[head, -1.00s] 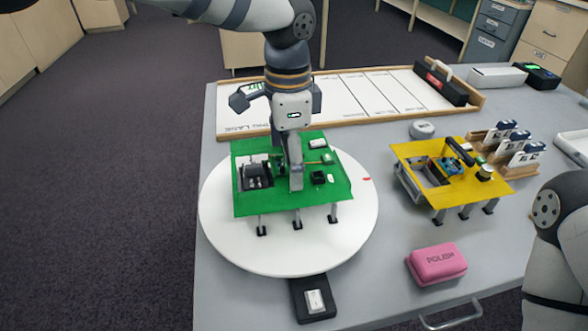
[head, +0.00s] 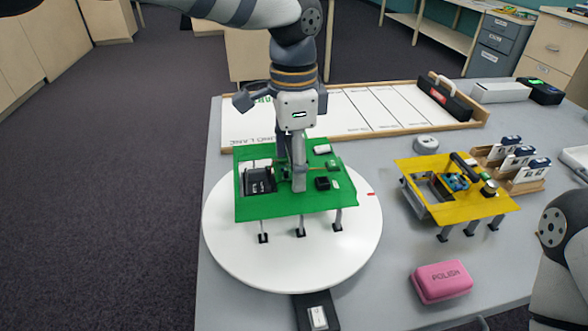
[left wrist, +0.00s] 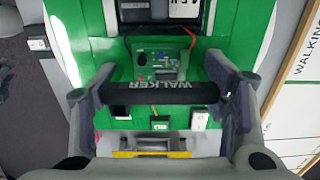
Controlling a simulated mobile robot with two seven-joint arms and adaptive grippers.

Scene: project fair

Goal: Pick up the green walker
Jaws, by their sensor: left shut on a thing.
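The green walker (head: 272,208) is a flat green deck on several short grey legs with dark feet. It is over the white round turntable (head: 235,255), its feet seeming slightly clear of the surface. My left gripper (head: 298,182) comes down from above and is shut on the walker's dark handle. In the left wrist view the handle (left wrist: 158,92), lettered WALKER, lies between the two fingers, above the deck's circuit board. The deck looks about level. My right arm shows at the right edge; its gripper is out of view.
A yellow walker (head: 475,212) stands to the right, with a pink POLISH block (head: 441,281) in front of it. A wood-framed lane board (head: 350,105) lies behind. A round grey puck (head: 426,143) and card holders (head: 515,165) are at right.

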